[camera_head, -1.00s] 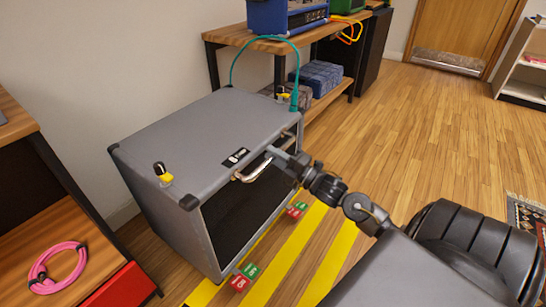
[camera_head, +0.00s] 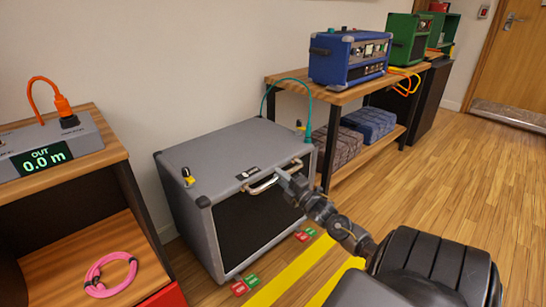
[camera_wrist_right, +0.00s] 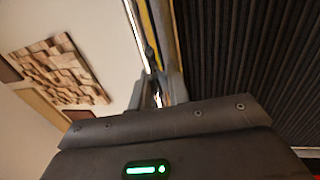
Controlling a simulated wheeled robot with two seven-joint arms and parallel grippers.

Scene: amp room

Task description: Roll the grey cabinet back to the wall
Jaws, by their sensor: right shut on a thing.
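The grey cabinet (camera_head: 230,150), a box with a dark front grille (camera_head: 258,218) and dark corner caps, stands upright on the floor by the cream wall (camera_head: 130,60). Its back edge is close to the wall; any gap behind it is hard to see. A silver bar handle (camera_head: 262,187) runs along its upper front edge. My right gripper (camera_head: 284,178) is shut on this handle. In the right wrist view, the right fingers (camera_wrist_right: 157,92) reach up beside the dark ribbed grille (camera_wrist_right: 245,50). My left gripper is not in view.
A display (camera_head: 45,158) at left reads OUT 0.0 m. Below it lies a coiled pink cable (camera_head: 110,275). A wooden bench (camera_head: 345,92) with a blue amp (camera_head: 348,57) stands right of the cabinet. Red-green markers (camera_head: 245,284) and yellow stripes (camera_head: 285,280) lie before it. Floor at right is clear.

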